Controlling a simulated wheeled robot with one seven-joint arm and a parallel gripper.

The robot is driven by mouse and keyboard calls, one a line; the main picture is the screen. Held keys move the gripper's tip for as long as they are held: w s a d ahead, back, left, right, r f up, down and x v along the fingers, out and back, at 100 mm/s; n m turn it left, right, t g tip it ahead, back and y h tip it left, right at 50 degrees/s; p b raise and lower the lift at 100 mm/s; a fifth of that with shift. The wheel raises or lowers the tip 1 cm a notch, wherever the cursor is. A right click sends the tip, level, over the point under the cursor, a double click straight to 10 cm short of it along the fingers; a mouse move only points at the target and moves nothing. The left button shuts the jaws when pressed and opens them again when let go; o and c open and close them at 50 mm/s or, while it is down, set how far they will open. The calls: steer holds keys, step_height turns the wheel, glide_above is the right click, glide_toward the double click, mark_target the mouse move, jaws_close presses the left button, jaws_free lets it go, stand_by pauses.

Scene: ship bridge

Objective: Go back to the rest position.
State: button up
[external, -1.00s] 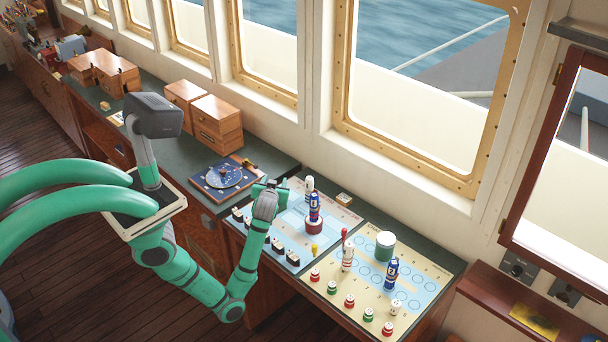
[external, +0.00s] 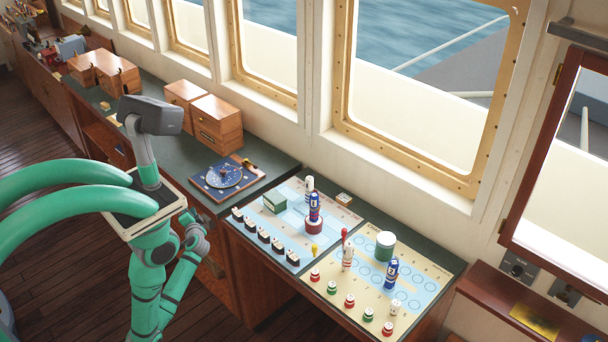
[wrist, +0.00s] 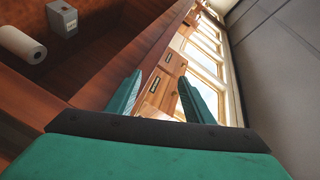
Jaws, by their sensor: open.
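My gripper (external: 196,222) is drawn in close to my body, at the cabinet front to the left of the chart boards in the external view. In the wrist view its two green fingers (wrist: 156,97) stand apart with nothing between them. The wrist view is tilted and looks along the wooden cabinet towards the windows. My arm is folded, clear of the boards. The fingertips are too small to make out in the external view.
A blue chart board (external: 262,222) holds a green block (external: 275,202), bottles and dark pieces. A yellow board (external: 350,305) holds several buoys and a green drum (external: 385,246). The compass plate (external: 205,188) and wooden boxes (external: 217,118) are on the counter. The wooden floor is open at left.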

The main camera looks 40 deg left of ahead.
steer(key=s+d+f+m+t+h, duration=0.1)
steer(key=d+f+m+t+h, duration=0.3)
steer(key=d, duration=0.7)
steer(key=s+d+f+m+t+h, duration=0.1)
steer(key=s+d+f+t+h, duration=0.1)
steer(key=d+f+h, duration=0.6)
steer(key=s+d+r+n+t+h, duration=0.1)
steer(key=s+d+r+n, duration=0.1)
steer(key=s+d, duration=0.3)
steer(key=s+d+r+n+t+h, duration=0.1)
steer(key=s+d+r, duration=0.4)
steer(key=d, duration=0.9)
steer(key=shift+s+d+r+n+h, duration=0.25)
steer(key=shift+s+d+n+h, duration=0.1)
steer(key=shift+n+h, duration=0.45)
